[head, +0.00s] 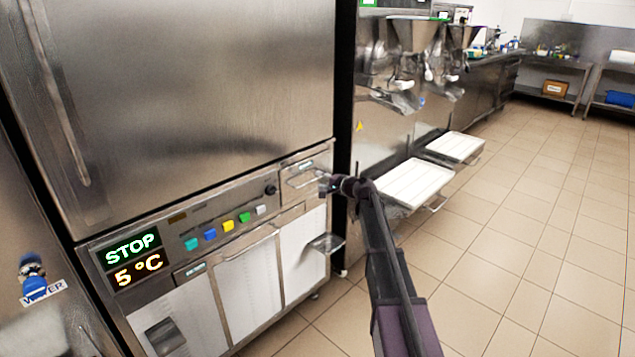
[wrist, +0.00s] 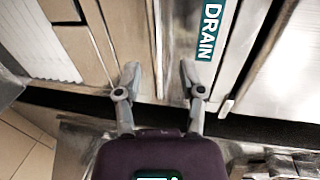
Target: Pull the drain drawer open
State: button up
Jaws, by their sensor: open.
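A teal label reading DRAIN (wrist: 208,32) shows in the wrist view on a metal front, just right of my gripper. In the head view, a shallow metal drawer front (head: 300,165) with a bar handle (head: 303,181) sits at the right end of the control panel; its label cannot be read there. My gripper (head: 326,186) is at the right end of that handle. In the wrist view my gripper (wrist: 159,76) has its two fingers apart, pointing at the metal front. A narrow upright metal strip shows between them. I cannot tell whether the fingers touch anything.
The control panel (head: 130,258) shows STOP and 5 °C, with coloured buttons to its right. A small metal ledge (head: 326,243) sticks out below my gripper. White trays (head: 414,184) jut from machines at the right. The tiled floor (head: 500,260) is clear.

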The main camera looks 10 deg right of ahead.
aim_at(316, 179)
jog(key=shift+x, duration=1.65)
